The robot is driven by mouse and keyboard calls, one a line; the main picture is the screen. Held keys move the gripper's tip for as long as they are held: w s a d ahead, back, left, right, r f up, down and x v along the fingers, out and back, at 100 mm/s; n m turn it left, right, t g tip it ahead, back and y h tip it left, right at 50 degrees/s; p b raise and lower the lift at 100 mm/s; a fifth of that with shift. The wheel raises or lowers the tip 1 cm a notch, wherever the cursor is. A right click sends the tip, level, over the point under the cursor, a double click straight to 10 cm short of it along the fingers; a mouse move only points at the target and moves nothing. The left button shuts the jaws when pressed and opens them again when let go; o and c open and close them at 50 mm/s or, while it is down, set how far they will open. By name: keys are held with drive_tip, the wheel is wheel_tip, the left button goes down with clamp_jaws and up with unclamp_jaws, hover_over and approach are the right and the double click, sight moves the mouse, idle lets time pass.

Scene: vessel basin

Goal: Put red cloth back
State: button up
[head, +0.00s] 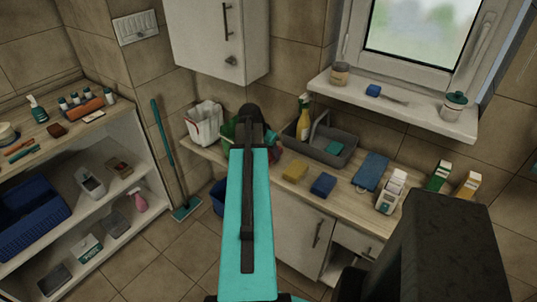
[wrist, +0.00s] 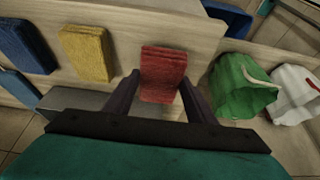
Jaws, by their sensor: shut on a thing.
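The red cloth (wrist: 162,74) is a folded, layered block in the wrist view. It sits between the two dark fingers of my gripper (wrist: 160,88), which is shut on it. The pale wooden counter (wrist: 195,40) shows behind the cloth; I cannot tell whether the cloth touches it. In the head view my arm hides most of the gripper (head: 258,128) and the cloth, near the counter's left part.
A yellow cloth (wrist: 87,52) and a blue cloth (wrist: 25,46) lie on the counter. A green bag (wrist: 241,88) and a white bag (wrist: 296,92) stand at the right in the wrist view. A grey caddy (head: 349,133) stands on the counter.

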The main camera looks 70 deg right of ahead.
drive_tip(key=shift+f+p, duration=0.45)
drive_tip(key=shift+f, duration=0.75)
drive_tip(key=shift+f, duration=0.2)
drive_tip(key=o, duration=1)
drive_tip(key=shift+r, duration=0.25)
drive_tip(key=b+v, duration=0.2)
drive_tip(key=v, duration=1)
drive_tip(key=shift+b, duration=0.4)
drive_tip(key=shift+w+a+f, duration=0.1)
drive_tip(key=shift+f, duration=0.05)
